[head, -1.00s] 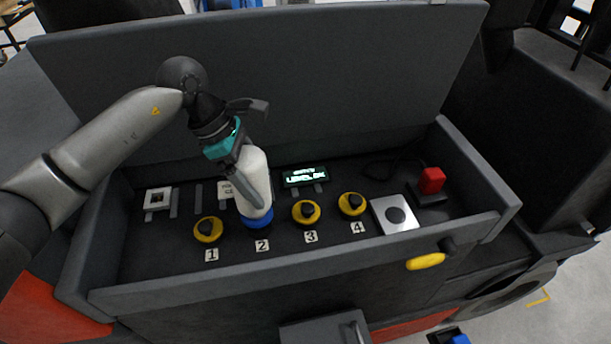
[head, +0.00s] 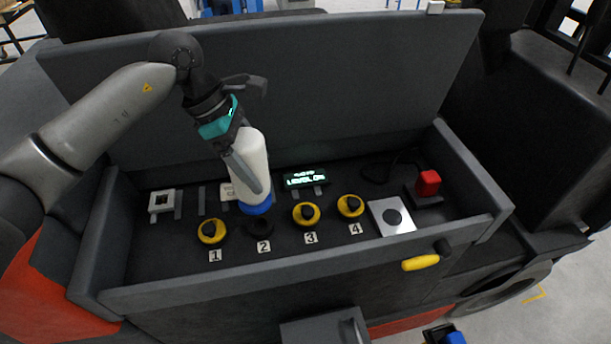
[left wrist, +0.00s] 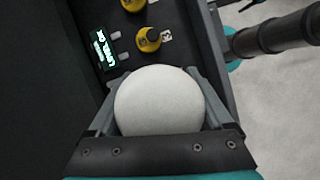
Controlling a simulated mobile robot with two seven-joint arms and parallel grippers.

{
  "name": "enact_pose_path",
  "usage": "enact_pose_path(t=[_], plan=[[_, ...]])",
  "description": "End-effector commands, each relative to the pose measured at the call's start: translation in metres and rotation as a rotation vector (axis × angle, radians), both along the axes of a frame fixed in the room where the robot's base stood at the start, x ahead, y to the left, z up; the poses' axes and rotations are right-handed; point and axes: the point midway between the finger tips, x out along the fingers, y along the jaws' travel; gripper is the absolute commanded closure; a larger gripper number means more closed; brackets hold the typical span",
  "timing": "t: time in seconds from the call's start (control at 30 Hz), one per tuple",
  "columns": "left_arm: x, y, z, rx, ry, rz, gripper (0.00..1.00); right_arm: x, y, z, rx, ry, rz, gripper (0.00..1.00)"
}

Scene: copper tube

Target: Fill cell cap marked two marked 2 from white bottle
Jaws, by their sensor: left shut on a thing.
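My left gripper (head: 243,158) is shut on the white bottle (head: 253,153), which has a blue lower end (head: 256,206) pointing down. The bottle is slightly tilted and stands just behind and above the dark open cell 2 (head: 261,227), apart from it. The label 2 (head: 264,247) lies in front of that cell. In the left wrist view the rounded white bottle end (left wrist: 160,100) sits between both fingers. The display (head: 305,181) appears to read "LEVEL OK", with a smaller upper line that I cannot read surely. My right gripper is not in view.
Yellow caps stand on cell 1 (head: 211,232), cell 3 (head: 306,214) and cell 4 (head: 350,206). A yellow-handled tool (head: 421,263) is at the tray's front wall (head: 330,262).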

Motion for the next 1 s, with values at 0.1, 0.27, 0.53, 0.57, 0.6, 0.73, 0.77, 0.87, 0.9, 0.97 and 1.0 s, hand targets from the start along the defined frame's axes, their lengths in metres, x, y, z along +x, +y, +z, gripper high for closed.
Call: enact_pose_path(t=[0.1, 0.27, 0.53, 0.57, 0.6, 0.73, 0.77, 0.87, 0.9, 0.97, 1.0], plan=[[0.001, 0.0, 0.01, -0.002, -0.004, 0.001, 1.0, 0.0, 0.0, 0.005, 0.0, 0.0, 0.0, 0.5], [0.001, 0.0, 0.019, -0.002, -0.004, 0.0, 1.0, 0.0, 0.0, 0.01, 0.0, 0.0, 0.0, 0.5], [0.001, 0.0, 0.033, -0.002, -0.004, -0.001, 1.0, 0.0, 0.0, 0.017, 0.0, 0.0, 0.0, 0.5], [0.001, 0.0, 0.034, -0.002, -0.004, -0.001, 1.0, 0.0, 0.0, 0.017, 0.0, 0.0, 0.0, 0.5], [0.001, 0.0, 0.035, -0.002, -0.004, -0.001, 1.0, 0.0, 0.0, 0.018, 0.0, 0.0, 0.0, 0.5], [0.0, 0.0, 0.036, -0.002, -0.003, -0.001, 1.0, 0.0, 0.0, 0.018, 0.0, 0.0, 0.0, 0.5], [0.0, 0.0, 0.036, -0.002, -0.003, -0.001, 1.0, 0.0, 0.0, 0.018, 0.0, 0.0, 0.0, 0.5], [0.0, 0.0, 0.036, -0.002, -0.003, 0.0, 1.0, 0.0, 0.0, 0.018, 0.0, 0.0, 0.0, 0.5], [0.0, 0.0, 0.035, -0.002, -0.003, 0.0, 1.0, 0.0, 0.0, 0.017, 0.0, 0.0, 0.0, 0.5], [0.001, 0.0, 0.035, -0.002, -0.003, 0.0, 1.0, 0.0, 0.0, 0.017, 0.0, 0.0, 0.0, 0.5], [0.001, 0.0, 0.035, -0.002, -0.003, 0.0, 1.0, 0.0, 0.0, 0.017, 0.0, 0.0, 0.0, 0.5]])
